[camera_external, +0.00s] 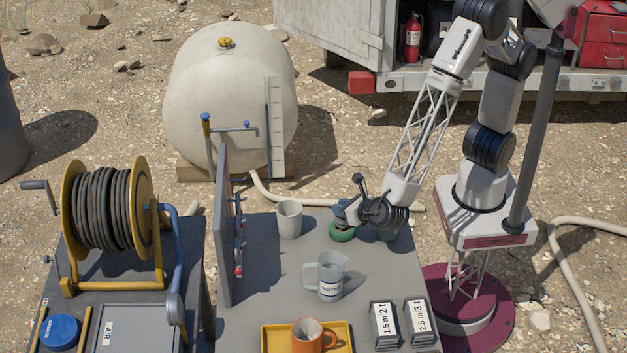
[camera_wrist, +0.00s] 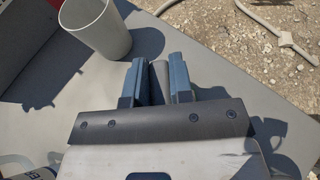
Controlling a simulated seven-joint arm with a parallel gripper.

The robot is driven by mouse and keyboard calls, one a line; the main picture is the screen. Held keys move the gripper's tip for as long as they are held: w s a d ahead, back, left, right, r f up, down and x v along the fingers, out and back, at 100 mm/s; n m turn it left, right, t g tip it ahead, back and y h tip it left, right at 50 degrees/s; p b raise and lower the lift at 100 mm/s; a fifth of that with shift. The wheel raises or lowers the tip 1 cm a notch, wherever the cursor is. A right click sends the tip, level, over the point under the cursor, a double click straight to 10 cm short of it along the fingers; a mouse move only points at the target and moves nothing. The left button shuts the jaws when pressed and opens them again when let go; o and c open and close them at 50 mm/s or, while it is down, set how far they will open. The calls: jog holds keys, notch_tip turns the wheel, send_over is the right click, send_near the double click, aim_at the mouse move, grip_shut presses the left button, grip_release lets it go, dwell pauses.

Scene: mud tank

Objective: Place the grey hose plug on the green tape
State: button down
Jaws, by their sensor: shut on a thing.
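My gripper (camera_external: 345,211) is over the back part of the grey table, pointing left. In the wrist view its two blue-grey fingers (camera_wrist: 157,72) are shut on a grey cylinder, the grey hose plug (camera_wrist: 159,84), whose end shows between them. In the external view the plug is too small to make out at the fingers. The green tape (camera_external: 342,236) is a ring lying on the table just below the gripper, its upper part partly covered by the gripper. I cannot tell the gap between plug and tape. The tape does not show in the wrist view.
A pale cup (camera_external: 289,219) stands left of the gripper, also in the wrist view (camera_wrist: 98,30). An orange mug (camera_external: 307,338) is on a yellow tray (camera_external: 271,342). An upright panel (camera_external: 223,240) edges the left side. Another greyish object is partly hidden under my wrist.

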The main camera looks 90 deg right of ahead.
jog(key=shift+f, duration=0.25)
jog(key=shift+f, duration=0.15)
jog(key=c, duration=1)
grip_release()
jog(key=shift+s+a+r, duration=0.1)
jog(key=shift+a+r, duration=0.05)
jog(key=shift+r, duration=0.05)
jog(key=shift+v, duration=5.85)
